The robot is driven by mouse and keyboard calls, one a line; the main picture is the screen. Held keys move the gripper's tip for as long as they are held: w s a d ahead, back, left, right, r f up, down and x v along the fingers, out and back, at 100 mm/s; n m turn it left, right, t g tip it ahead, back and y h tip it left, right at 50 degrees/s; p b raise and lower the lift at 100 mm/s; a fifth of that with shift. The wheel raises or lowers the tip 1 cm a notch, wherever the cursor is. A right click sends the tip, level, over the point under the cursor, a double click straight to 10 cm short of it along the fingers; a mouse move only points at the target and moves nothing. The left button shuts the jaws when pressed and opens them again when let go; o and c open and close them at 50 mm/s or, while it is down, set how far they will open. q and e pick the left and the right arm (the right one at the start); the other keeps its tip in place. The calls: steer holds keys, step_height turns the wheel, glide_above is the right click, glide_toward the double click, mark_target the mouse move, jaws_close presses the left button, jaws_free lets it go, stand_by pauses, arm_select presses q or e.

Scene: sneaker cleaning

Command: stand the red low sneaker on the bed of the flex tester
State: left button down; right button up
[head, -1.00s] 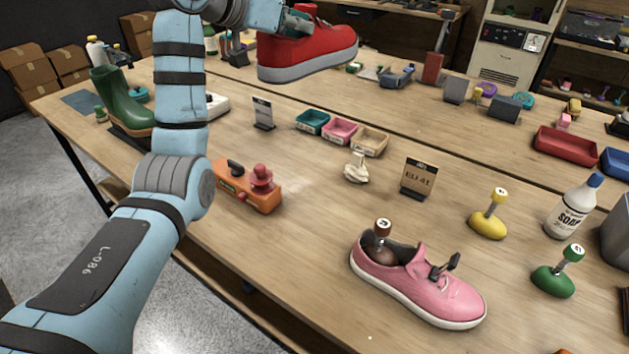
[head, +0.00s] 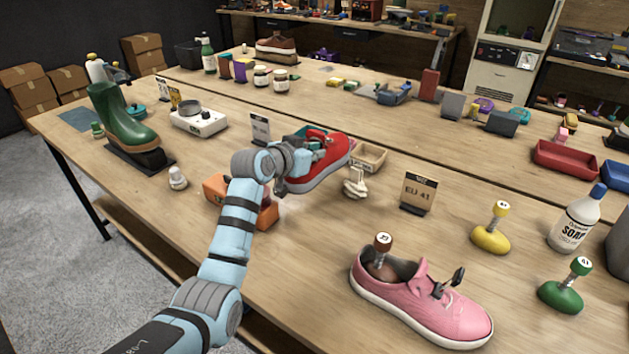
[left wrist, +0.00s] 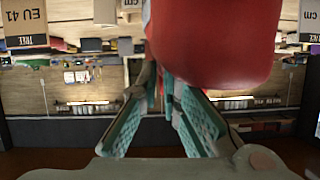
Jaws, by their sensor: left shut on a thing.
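The red low sneaker (head: 322,168) with its pale grey sole is held above the middle of the table. It is tilted, its toe pointing up and right in the head view. My left gripper (head: 303,150) is shut on its heel end and partly covers it. In the left wrist view the sneaker's red heel (left wrist: 212,45) fills the upper middle, between and beyond the teal fingers (left wrist: 165,118). I cannot tell for sure which device is the flex tester; a grey-blue device (head: 394,92) stands beside a red upright on the back table. My right gripper is not in view.
An orange device (head: 217,190) is partly behind my left arm. A beige tray (head: 369,158), a white crumpled thing (head: 355,183) and an EU 41 sign (head: 418,192) stand near the sneaker. A pink sneaker (head: 420,297) is in front; a green boot (head: 122,122) stands left.

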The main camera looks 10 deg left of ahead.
mark_target(317, 175)
arm_select(q)
step_height(317, 175, down, 6)
steer(key=shift+f+b, duration=0.25)
steer(key=shift+b, duration=0.3)
steer(key=c, duration=2.2)
jaws_free()
steer(key=shift+f, duration=0.2)
steer(key=o, duration=0.4)
steer(key=shift+r, duration=0.1)
